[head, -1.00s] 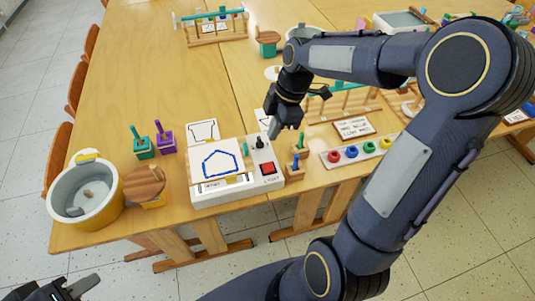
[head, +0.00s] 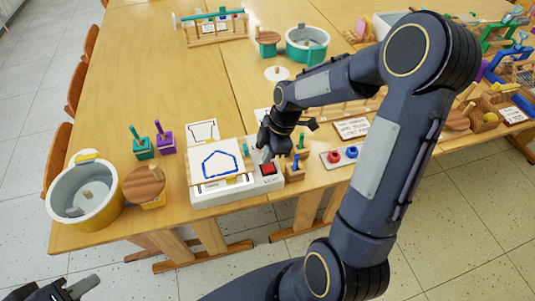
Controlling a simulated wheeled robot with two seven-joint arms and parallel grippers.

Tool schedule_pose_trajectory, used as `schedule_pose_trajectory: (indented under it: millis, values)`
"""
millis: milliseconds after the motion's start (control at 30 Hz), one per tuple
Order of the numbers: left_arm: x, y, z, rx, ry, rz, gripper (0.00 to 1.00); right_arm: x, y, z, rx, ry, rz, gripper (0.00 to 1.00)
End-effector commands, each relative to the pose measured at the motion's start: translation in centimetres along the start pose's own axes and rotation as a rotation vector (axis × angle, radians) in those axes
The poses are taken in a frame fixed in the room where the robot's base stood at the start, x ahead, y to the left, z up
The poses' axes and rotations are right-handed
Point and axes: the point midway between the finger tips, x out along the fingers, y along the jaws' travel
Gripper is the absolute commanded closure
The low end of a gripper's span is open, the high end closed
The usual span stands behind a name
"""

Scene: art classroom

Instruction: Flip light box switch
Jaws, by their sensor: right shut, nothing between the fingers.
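The white light box (head: 237,195) lies near the table's front edge, with a drawing of a blue outline on its panel. Its red switch (head: 268,170) sits on the right part of the box, above a small label. My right gripper (head: 264,157) is shut and empty, pointing down just behind the red switch. Its fingertips overlap the switch's far edge in the picture; I cannot tell if they touch it. The box's black knob is hidden behind this gripper. My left gripper (head: 72,291) is low at the bottom left, away from the table, partly cut off; its jaw opening is unclear.
Close to the box's right stand small wooden blocks with blue and green pegs (head: 296,162). A tray with coloured rings (head: 335,158) lies further right. Left are green (head: 143,149) and purple (head: 165,139) holders and a yellow-white bucket (head: 86,195).

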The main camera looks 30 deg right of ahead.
Motion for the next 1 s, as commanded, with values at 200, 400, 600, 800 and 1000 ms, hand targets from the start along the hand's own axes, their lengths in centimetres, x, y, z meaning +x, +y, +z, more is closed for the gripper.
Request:
schedule_pose_trajectory:
  millis: [200,400,600,800,1000]
  values:
    - [-0.2,0.1,-0.1,0.000,0.000,0.000,0.67,0.4,0.2,0.1,0.015,0.000,-0.047,1.00]
    - [-0.2,0.1,-0.1,0.000,0.000,0.000,0.67,0.3,0.1,0.1,0.014,0.000,-0.047,1.00]
    - [-0.3,0.1,-0.2,0.000,0.000,0.000,0.67,0.0,-0.6,0.0,0.014,0.000,-0.046,1.00]
    - [-0.4,0.2,-0.2,0.000,0.000,0.000,0.67,-0.2,-1.3,-0.1,0.014,0.000,-0.046,1.00]
    - [-0.4,0.2,-0.2,0.000,0.000,0.000,0.67,-0.2,-1.3,-0.1,0.014,0.000,-0.046,1.00]
